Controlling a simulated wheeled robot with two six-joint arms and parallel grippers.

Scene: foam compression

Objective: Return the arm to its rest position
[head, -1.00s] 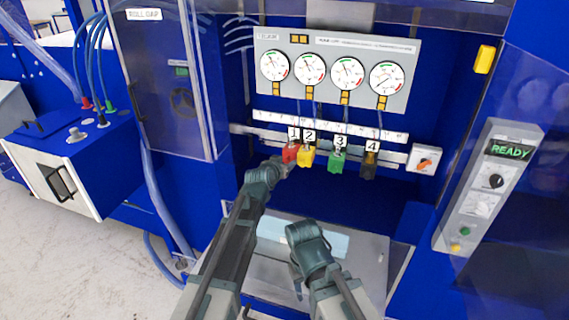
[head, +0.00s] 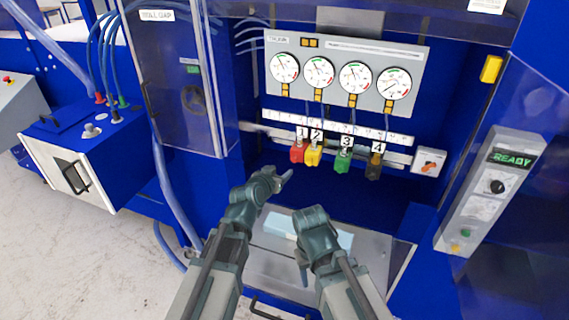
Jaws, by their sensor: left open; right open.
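My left gripper (head: 284,177) is open and empty. It is below and to the left of the red handle marked 1 (head: 297,153), apart from it. My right gripper (head: 303,276) is lower, over the metal plate in front of the panel, with its fingers partly hidden by its own wrist. Both arms come up from the bottom edge. To the right of the red handle hang a yellow handle marked 2 (head: 313,156), a green handle marked 3 (head: 343,160) and a dark handle marked 4 (head: 374,167).
A gauge panel (head: 346,100) with several dials is above the handles. A control box (head: 489,190) reading READY is at the right. The metal plate (head: 380,262) and a pale blue foam piece (head: 279,225) lie below. A blue box with hoses (head: 130,150) is at the left.

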